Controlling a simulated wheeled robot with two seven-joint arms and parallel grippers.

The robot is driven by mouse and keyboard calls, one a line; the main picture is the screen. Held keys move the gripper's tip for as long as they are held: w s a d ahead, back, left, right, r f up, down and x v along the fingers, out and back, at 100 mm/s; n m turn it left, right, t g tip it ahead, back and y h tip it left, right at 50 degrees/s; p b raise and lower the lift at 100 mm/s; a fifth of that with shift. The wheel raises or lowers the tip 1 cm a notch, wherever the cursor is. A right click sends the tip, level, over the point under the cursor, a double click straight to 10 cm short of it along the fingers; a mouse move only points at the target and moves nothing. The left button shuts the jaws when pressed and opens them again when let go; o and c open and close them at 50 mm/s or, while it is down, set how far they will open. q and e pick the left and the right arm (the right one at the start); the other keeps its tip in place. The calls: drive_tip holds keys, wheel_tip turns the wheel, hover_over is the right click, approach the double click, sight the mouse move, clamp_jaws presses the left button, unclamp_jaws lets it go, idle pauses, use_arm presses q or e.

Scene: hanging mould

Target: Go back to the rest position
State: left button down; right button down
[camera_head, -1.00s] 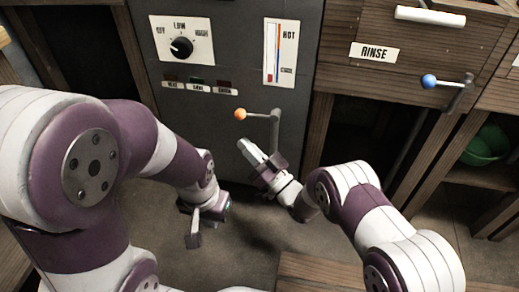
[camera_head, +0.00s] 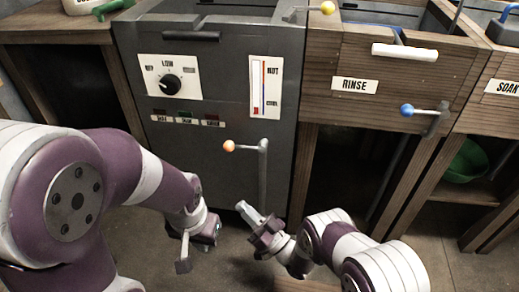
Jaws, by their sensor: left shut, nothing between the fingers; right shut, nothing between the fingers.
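My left gripper (camera_head: 184,252) hangs low in front of the grey cabinet (camera_head: 215,185), its fingers pointing down; it is shut and empty. My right gripper (camera_head: 248,213) is close beside it to the right, pointing up and left toward the grey cabinet; it is shut and empty. It sits below the lever with the orange knob (camera_head: 229,146) and appears apart from it. Both arms are bent low at the front of the view.
The grey cabinet carries a black dial (camera_head: 170,86) and a hot gauge (camera_head: 264,87). To its right are the wooden rinse unit (camera_head: 411,87) and a lever with a blue knob (camera_head: 407,110). A green bowl (camera_head: 466,163) sits on a low shelf. Floor shows below.

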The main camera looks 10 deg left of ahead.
wheel_tip(320, 180, down, 11)
drive_tip(key=d+m+g+h, duration=0.1)
drive_tip(key=g+h, duration=0.1)
drive_tip(key=h, duration=0.5)
drive_tip(key=d+r+m+g+h+p, duration=0.2)
drive_tip(key=d+g+h+p, duration=0.2)
drive_tip(key=d+h, duration=0.6)
drive_tip(key=s+d+r+m+g+h+p, duration=0.1)
drive_tip(key=s+d+r+m+g+p, duration=0.15)
drive_tip(key=s+d+r, duration=0.5)
drive_tip(key=s+d+r+m+g+p, duration=0.1)
drive_tip(key=s+d+r+g+p, duration=0.2)
drive_tip(key=r, duration=0.8)
drive_tip(key=s+d+r+m+g+h+p, duration=0.1)
drive_tip(key=s+d+r+m+p, duration=0.15)
drive_tip(key=s+d+r, duration=0.55)
wheel_tip(320, 180, up, 45)
drive_tip(key=w+t+p, duration=0.2)
drive_tip(key=p, duration=3.8)
drive_tip(key=shift+w+d+f, duration=0.2)
drive_tip(key=shift+d, duration=0.2)
